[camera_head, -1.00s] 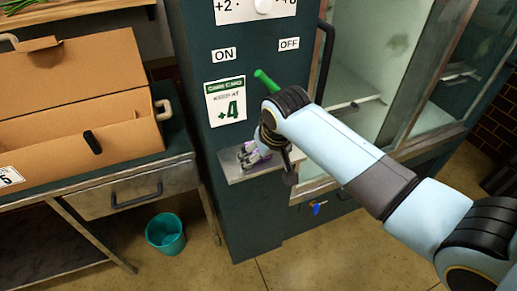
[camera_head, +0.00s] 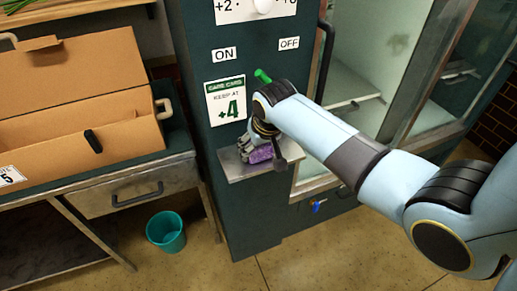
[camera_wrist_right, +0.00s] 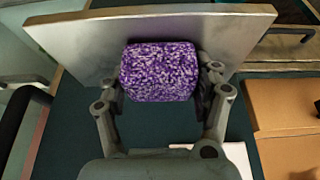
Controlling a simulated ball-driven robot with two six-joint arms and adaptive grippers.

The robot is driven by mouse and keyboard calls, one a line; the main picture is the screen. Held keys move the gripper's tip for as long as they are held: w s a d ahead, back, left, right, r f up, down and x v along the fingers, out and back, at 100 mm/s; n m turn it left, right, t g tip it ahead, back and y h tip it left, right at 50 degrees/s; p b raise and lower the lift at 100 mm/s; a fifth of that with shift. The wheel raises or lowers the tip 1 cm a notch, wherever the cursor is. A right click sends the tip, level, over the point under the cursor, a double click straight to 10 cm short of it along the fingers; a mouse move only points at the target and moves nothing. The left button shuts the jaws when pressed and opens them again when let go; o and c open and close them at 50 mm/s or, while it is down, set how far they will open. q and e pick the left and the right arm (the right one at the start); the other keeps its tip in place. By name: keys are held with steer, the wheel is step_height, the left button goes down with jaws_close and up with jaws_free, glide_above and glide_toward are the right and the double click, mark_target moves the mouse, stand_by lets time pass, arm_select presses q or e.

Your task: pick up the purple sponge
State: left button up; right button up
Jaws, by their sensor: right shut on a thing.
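The purple sponge (camera_head: 262,154) is at the small metal shelf (camera_head: 236,178) on the front of the dark green cabinet. My right gripper (camera_head: 250,150) is at the sponge, with its arm coming in from the right. In the right wrist view the speckled purple sponge (camera_wrist_right: 161,71) sits between the two fingers of my right gripper (camera_wrist_right: 161,90), which are shut on it. The metal shelf (camera_wrist_right: 225,35) lies just behind the sponge there. I cannot tell whether the sponge still touches the shelf. My left gripper is not in view.
A care card (camera_head: 226,101) reading +4 is on the cabinet (camera_head: 190,60) above the shelf. A glass-fronted compartment (camera_head: 365,75) is to the right. An open cardboard box (camera_head: 110,130) stands on a bench at left. A teal bin (camera_head: 166,233) is on the floor.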

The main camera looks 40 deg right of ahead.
mark_target(259, 147)
steer(key=shift+r, duration=0.1)
stand_by(0.3)
steer(key=shift+r, duration=0.25)
steer(key=v, duration=0.4)
steer(key=shift+w+a+r, duration=0.1)
steer(key=shift+w+a, duration=0.05)
steer(key=shift+w, duration=0.1)
steer(key=s+a+r+b, duration=0.1)
steer(key=s+a+r, duration=0.4)
steer(key=s, duration=0.4)
steer(key=shift+v, duration=0.75)
steer(key=shift+w+d, duration=0.1)
steer(key=shift+d, duration=0.05)
